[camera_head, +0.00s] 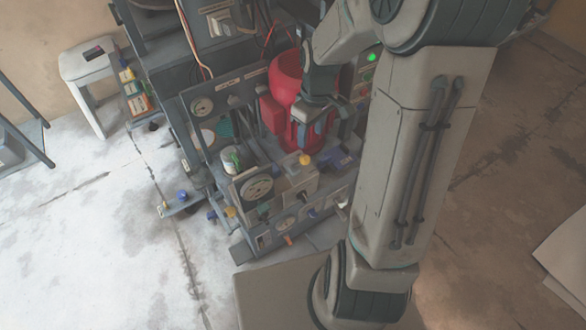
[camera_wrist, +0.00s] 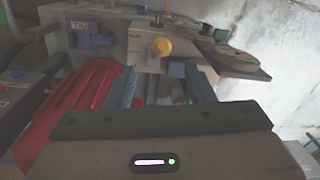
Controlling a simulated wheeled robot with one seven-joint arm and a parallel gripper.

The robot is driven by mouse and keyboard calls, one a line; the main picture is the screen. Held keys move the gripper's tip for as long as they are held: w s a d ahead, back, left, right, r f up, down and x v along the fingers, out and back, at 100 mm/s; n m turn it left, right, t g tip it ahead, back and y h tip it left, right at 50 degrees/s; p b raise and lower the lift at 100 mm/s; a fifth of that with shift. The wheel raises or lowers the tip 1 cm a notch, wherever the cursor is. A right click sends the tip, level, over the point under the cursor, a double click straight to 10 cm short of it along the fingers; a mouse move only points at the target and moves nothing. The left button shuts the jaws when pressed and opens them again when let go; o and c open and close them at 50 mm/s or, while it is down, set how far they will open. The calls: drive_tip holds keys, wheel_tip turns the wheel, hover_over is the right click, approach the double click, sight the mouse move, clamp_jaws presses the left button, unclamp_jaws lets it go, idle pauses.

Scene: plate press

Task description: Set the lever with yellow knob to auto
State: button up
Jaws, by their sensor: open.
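A yellow knob (camera_head: 305,159) sits on a pale box (camera_head: 300,177) on the press panel. In the wrist view, the yellow knob (camera_wrist: 161,47) stands on the pale box (camera_wrist: 142,56), just beyond the fingertips. The lever arm under the knob and its auto mark cannot be made out. My gripper (camera_head: 312,135) hangs beside the knob, toward the back of the panel. In the wrist view, my gripper (camera_wrist: 163,84) has its fingers apart with nothing held between them. The knob appears apart from both fingers.
A red body (camera_head: 287,75) stands close behind my gripper; its ribbed side (camera_wrist: 80,100) lies left of the fingers.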

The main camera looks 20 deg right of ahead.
drive_tip(key=f+b, duration=0.1)
drive_tip(key=f, duration=0.3)
drive_tip(key=a+f+b, duration=0.1)
drive_tip(key=f, duration=0.4)
drive_tip(key=f+b, duration=0.1)
drive_tip(key=f, duration=0.3)
drive_tip(key=shift+s+a+f+b, duration=0.15)
drive_tip(key=shift+s+f+b, duration=0.1)
drive_tip(key=shift+f+b, duration=0.05)
